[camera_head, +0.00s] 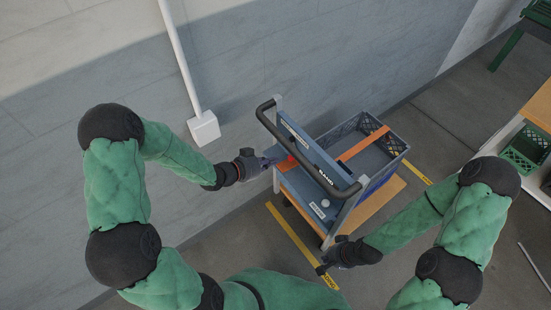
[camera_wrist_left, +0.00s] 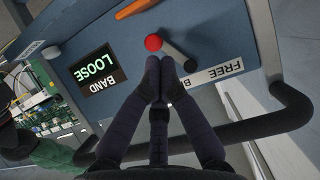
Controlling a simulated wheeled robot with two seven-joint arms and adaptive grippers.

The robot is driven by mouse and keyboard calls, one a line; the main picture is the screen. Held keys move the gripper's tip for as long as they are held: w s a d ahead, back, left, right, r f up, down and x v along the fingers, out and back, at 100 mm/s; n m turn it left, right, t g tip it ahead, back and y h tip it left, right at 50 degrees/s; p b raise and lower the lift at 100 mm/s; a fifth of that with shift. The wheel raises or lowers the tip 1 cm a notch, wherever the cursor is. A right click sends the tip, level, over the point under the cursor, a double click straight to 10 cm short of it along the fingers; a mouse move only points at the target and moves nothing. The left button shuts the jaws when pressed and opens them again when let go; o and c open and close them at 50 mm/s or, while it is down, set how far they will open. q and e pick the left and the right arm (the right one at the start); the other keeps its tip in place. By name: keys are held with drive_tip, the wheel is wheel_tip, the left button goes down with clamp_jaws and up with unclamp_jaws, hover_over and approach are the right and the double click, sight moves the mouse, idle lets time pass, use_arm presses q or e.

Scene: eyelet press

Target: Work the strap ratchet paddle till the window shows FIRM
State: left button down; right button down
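In the left wrist view a blue-grey panel carries a dark window (camera_wrist_left: 97,72) reading BAND LOOSE. In the head view my left gripper (camera_head: 266,160) reaches the cart's left side. My right gripper (camera_head: 322,267) is low in front of the cart, its fingers too small to read.
The cart (camera_head: 320,211) has a black push bar (camera_head: 304,158) and a basket crossed by an orange strap (camera_head: 363,143). A circuit board (camera_wrist_left: 45,112) lies at left. A wall stands behind; yellow floor lines (camera_head: 300,243) run in front.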

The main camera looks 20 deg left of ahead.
use_arm(q)
drive_tip(key=p+v, duration=0.1)
drive_tip(key=v, duration=0.5)
drive_tip(key=shift+s+a+p, duration=0.2)
drive_tip(key=shift+s+p, duration=0.1)
drive_tip(key=shift+p, duration=0.1)
drive_tip(key=shift+f, duration=0.1)
idle(0.3)
drive_tip(key=s+d+f+n+g+y, duration=0.25)
drive_tip(key=d+f+n, duration=0.3)
drive_tip(key=f, duration=0.55)
drive_tip(key=s+d+f+n+g, duration=0.2)
drive_tip(key=s+f+g, duration=0.1)
drive_tip(key=s, duration=0.4)
drive_tip(key=s+d+f+n+g+y, duration=0.1)
drive_tip(key=s+d+f+n+g, duration=0.1)
drive_tip(key=s, duration=0.5)
wheel_tip(320, 180, down, 3)
drive_tip(key=shift+d+f+g, duration=0.1)
drive_tip(key=shift+d+g, duration=0.45)
drive_tip(key=shift+g, duration=0.5)
drive_tip(key=shift+s+n, duration=0.1)
drive_tip(key=shift+n, duration=0.15)
